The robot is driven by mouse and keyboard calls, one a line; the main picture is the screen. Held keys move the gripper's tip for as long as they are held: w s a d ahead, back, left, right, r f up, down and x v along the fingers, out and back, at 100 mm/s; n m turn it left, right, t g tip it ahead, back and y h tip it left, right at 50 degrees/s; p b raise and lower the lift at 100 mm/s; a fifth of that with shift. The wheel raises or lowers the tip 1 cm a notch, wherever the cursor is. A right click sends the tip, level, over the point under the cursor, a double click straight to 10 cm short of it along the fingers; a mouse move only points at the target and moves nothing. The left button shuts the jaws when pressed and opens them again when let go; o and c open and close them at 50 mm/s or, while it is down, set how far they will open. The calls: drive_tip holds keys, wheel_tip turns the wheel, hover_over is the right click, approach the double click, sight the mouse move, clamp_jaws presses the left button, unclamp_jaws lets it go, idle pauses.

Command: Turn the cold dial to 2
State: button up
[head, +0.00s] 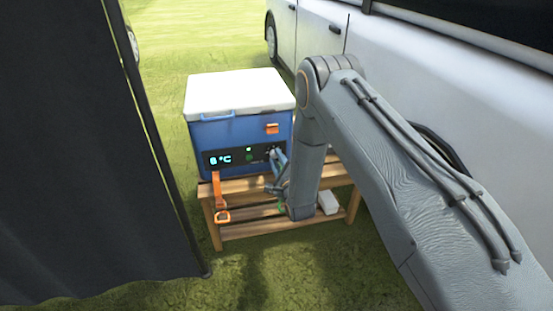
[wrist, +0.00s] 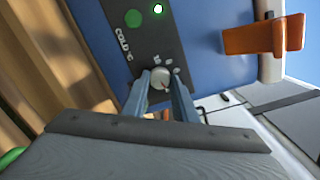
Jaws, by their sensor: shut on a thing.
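The cold dial (wrist: 160,79) is a small round pale knob with a red pointer mark, on the dark control panel (wrist: 130,37) of a blue cool box (head: 243,131) with a white lid. My gripper (wrist: 162,82) has its two blue-grey fingers on either side of the dial and is shut on it. In the head view my gripper (head: 276,158) is at the right end of the panel, and the dial is mostly hidden there. The display (head: 220,160) seems to read 8 °C. The marks around the dial are too small to read surely.
The cool box stands on a slatted wooden bench (head: 250,188). An orange strap (head: 219,197) hangs at its front left, and an orange latch (wrist: 263,37) is above the dial. A white vehicle (head: 410,50) is on the right, a dark cloth (head: 75,150) on the left.

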drive_tip(key=shift+m, duration=0.9)
drive_tip(key=o, duration=1)
drive_tip(key=shift+o, duration=0.2)
drive_tip(key=p+v, duration=0.1)
drive_tip(key=v, duration=0.6)
drive_tip(key=shift+s, duration=0.4)
drive_tip(key=shift+d+f, duration=0.1)
drive_tip(key=shift+d, duration=0.1)
